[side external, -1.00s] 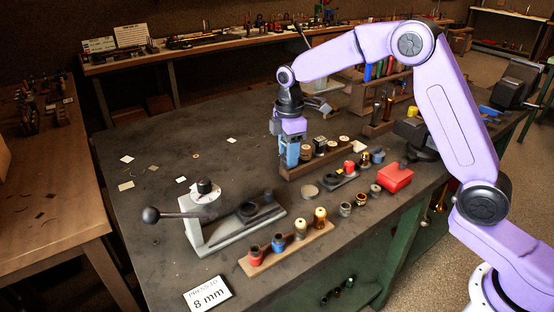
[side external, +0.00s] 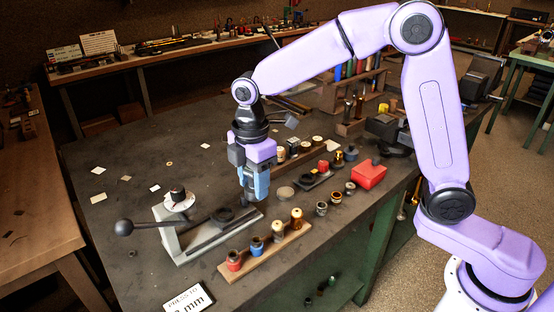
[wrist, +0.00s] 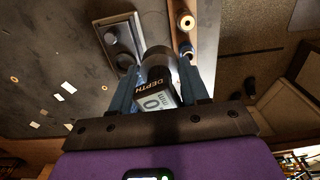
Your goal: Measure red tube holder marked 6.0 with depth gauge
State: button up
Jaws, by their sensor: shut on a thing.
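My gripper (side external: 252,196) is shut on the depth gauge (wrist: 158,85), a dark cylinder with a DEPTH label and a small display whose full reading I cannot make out. The gauge hangs above the table, between the press and the wooden rack. The red tube holder (side external: 233,261) stands upright at the near left end of the wooden rack (side external: 262,259), in front and to the left of my gripper. Its 6.0 mark is not legible.
A grey press (side external: 190,245) with a black-knobbed lever (side external: 124,227) stands left of the rack. A "PRESS TO" sign (side external: 186,299) lies at the near edge. A red box (side external: 369,174) and several small parts lie to the right.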

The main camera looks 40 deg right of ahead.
jog(key=s+a+n, duration=0.2)
jog(key=s+a, duration=0.2)
jog(key=a, duration=0.5)
jog(key=shift+s+a+f+n, duration=0.15)
jog(key=shift+s+a+n, duration=0.2)
jog(key=shift+s+n, duration=0.05)
jog(key=shift+f, duration=0.15)
send_over(232, 254)
jog(key=shift+f, duration=2.25)
jog(key=shift+f, duration=1.9)
jog(key=o, duration=1.6)
jog(key=shift+d, duration=0.1)
jog(key=shift+r, duration=3.5)
